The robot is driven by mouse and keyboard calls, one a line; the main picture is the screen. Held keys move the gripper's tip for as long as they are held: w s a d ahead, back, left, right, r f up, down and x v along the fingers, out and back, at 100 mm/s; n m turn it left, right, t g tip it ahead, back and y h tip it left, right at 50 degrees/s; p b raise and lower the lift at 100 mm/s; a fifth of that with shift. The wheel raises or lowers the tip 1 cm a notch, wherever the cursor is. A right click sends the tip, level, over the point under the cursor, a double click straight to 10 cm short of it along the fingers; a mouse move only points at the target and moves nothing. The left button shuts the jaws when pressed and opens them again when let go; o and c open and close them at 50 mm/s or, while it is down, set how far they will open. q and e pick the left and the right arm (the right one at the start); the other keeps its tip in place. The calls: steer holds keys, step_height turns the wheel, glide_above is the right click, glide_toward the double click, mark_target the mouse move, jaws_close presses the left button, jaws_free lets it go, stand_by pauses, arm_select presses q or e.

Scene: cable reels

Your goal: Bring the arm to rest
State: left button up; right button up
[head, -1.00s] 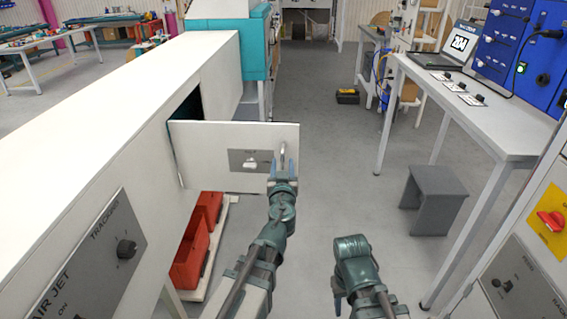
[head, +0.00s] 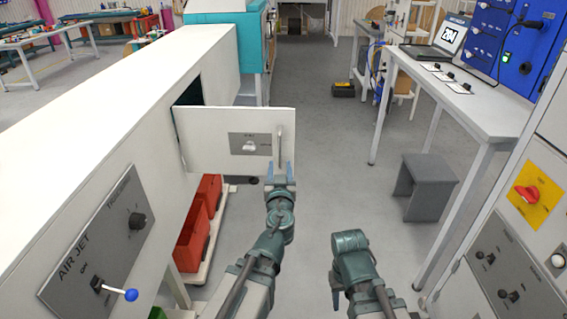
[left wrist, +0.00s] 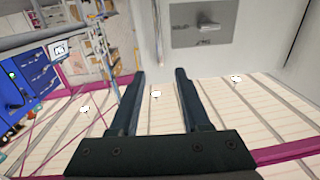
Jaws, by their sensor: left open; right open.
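My left gripper (head: 281,172) is open and empty in the middle of the head view. It is just below the handle (head: 280,142) of the open white cabinet door (head: 205,140) and looks apart from it. In the left wrist view its two fingers (left wrist: 158,98) are spread with nothing between them, and the door's grey plate with a knob (left wrist: 207,25) shows beyond. My right arm (head: 352,262) is folded at the lower middle of the head view. Its gripper (head: 337,291) is partly seen there, pointing down.
A long white cabinet (head: 110,120) fills the left, with an AIR JET panel (head: 97,243). Red bins (head: 193,238) stand below the door. At right are a white table (head: 470,105) with a laptop (head: 441,48) and a grey stool (head: 425,187). The central floor is clear.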

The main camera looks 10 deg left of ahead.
arm_select(q)
steer(key=s+f+g+y+p, duration=0.2)
steer(key=s+f+g+p, duration=0.3)
steer(key=s+f+g, duration=0.55)
steer(key=s+d+f+m+g+h+p, duration=0.1)
steer(key=s+d+f+m+g+h, duration=0.1)
steer(key=s+d, duration=0.3)
steer(key=s+d+f+m+g+h+p, duration=0.1)
steer(key=s+d+m+g, duration=0.3)
steer(key=s, duration=0.4)
steer(key=shift+s+d+f+g+h, duration=0.25)
steer(key=shift+d+f+g+h, duration=0.25)
steer(key=shift+d+g+h, duration=0.35)
steer(key=shift+a, duration=0.25)
